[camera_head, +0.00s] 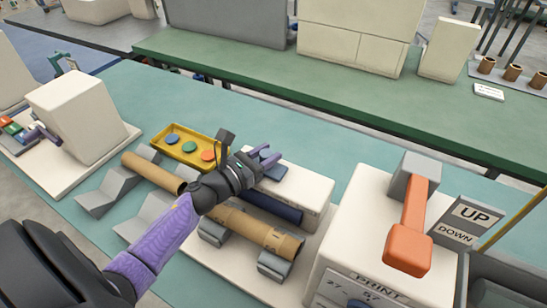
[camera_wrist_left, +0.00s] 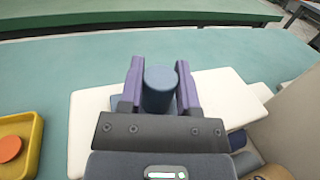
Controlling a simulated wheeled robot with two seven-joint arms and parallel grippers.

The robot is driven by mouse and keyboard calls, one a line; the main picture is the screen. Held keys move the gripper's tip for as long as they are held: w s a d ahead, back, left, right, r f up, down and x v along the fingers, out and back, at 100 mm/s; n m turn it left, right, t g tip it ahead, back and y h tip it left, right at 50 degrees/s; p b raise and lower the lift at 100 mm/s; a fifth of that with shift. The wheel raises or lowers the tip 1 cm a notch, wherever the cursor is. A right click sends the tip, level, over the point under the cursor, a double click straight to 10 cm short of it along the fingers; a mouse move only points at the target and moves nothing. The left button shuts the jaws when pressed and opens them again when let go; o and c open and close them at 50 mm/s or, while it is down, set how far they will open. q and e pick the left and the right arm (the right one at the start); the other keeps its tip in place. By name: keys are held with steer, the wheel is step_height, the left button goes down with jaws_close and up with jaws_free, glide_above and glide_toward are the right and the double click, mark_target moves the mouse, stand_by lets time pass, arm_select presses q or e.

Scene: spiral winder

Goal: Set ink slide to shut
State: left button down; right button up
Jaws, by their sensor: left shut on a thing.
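A dark blue knob (camera_head: 275,172), which looks like the ink slide's handle, sits on top of a white box (camera_head: 312,195) in the middle of the table. My left gripper (camera_head: 265,156) is over the box with its purple fingers shut on this knob. In the left wrist view the blue round knob (camera_wrist_left: 160,90) stands between the two fingers, which touch it on both sides. A blue base shows beside the fingers. The slide's track and end marks are hidden by the gripper. My right gripper is in neither view.
A brown tube (camera_head: 260,228) lies on grey cradles in front of the box, with a dark blue roller (camera_head: 270,205) behind it. A yellow tray (camera_head: 187,149) of coloured discs is to the left. An orange lever (camera_head: 413,225) with an UP/DOWN plate (camera_head: 463,222) stands right.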

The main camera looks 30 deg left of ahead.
arm_select(q)
steer(key=shift+a, duration=0.15)
steer(key=shift+c, duration=1.6)
jaws_free()
steer(key=shift+a, duration=0.15)
steer(key=v, duration=1)
